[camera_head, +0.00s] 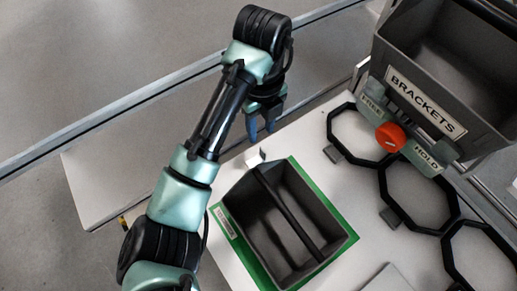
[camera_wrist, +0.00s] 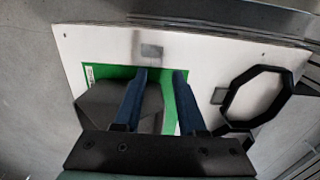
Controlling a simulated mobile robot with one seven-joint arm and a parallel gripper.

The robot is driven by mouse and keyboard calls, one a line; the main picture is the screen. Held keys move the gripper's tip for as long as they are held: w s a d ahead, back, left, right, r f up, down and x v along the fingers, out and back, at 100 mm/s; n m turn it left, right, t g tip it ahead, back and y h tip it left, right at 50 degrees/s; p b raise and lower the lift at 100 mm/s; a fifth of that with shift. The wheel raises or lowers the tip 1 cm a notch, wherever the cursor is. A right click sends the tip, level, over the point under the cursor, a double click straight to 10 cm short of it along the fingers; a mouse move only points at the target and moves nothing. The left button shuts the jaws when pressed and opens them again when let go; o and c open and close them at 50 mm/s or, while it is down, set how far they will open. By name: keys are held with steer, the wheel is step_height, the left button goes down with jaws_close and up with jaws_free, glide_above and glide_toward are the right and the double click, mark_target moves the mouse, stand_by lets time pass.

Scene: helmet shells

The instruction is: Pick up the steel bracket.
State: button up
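A small grey plate-like piece (camera_wrist: 151,51) lies on the white board in the wrist view, beyond my fingertips; it looks like the steel bracket. In the head view a small pale piece (camera_head: 254,158) on the board, just below my gripper and above the dark tray, seems to be the same one. My gripper (camera_head: 262,125) is above the board. In the wrist view its two blue fingers (camera_wrist: 161,72) are apart with nothing held between them. The fingers cover part of the tray in that view.
A dark divided tray (camera_head: 243,205) sits on a green mat (camera_head: 345,246). A grey bin labelled BRACKETS (camera_head: 398,52) stands right, with a red knob (camera_head: 390,137) between FREE and HOLD. Black octagonal rings (camera_head: 452,195) and grey tabs (camera_head: 334,154) lie on the board's right.

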steer(key=b, duration=0.2)
glide_above(261, 158)
step_height(261, 158, down, 4)
steer(key=shift+w+f, duration=0.1)
steer(key=shift+f, duration=0.15)
steer(key=shift+w+f, duration=0.2)
steer(key=shift+f, duration=2.5)
jaws_close()
